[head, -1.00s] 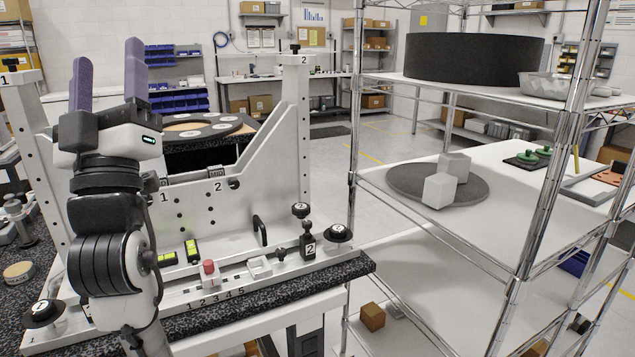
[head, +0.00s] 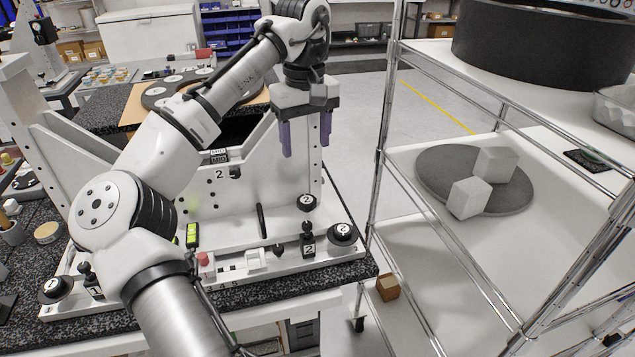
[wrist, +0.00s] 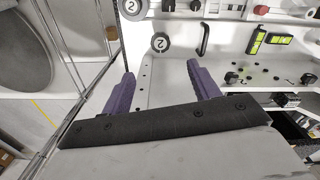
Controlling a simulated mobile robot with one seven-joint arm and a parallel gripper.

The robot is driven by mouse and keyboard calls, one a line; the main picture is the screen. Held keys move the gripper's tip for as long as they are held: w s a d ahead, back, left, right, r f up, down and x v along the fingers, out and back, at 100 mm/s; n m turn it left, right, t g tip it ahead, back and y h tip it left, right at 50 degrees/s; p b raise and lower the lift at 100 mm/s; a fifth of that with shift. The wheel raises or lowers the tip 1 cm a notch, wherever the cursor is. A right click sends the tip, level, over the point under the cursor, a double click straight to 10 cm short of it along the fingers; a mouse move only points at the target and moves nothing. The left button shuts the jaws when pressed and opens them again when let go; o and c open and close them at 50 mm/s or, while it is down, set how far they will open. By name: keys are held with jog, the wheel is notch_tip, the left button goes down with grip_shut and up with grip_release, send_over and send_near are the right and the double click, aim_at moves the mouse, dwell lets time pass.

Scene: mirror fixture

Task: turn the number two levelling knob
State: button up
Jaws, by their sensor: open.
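The number two levelling knob (head: 343,233) is a round black knob with a white-ringed 2, at the right front corner of the white fixture base. It seems to be the knob cut by the top edge in the wrist view (wrist: 131,8). A second black knob marked 2 (head: 306,203) stands just behind and left of it, also in the wrist view (wrist: 160,43). My gripper (head: 305,142) points down, with purple fingers apart and empty, above and behind both knobs. It touches neither.
A black block marked 2 (head: 308,247) stands left of the levelling knob. A black handle (head: 261,220) and a red-topped part (head: 204,260) are farther left. A wire shelf post (head: 378,190) rises close on the right. The fixture's white upright is beside my gripper.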

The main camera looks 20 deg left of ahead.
aim_at(306, 201)
notch_tip(306, 201, down, 14)
jog(key=shift+r+p, duration=0.1)
jog(key=shift+p, duration=0.85)
jog(key=c, duration=1)
jog(key=m, duration=0.5)
jog(key=shift+s+a, duration=0.1)
jog(key=m, duration=0.5)
jog(key=shift+a+r, duration=0.1)
jog(key=shift+m, duration=0.3)
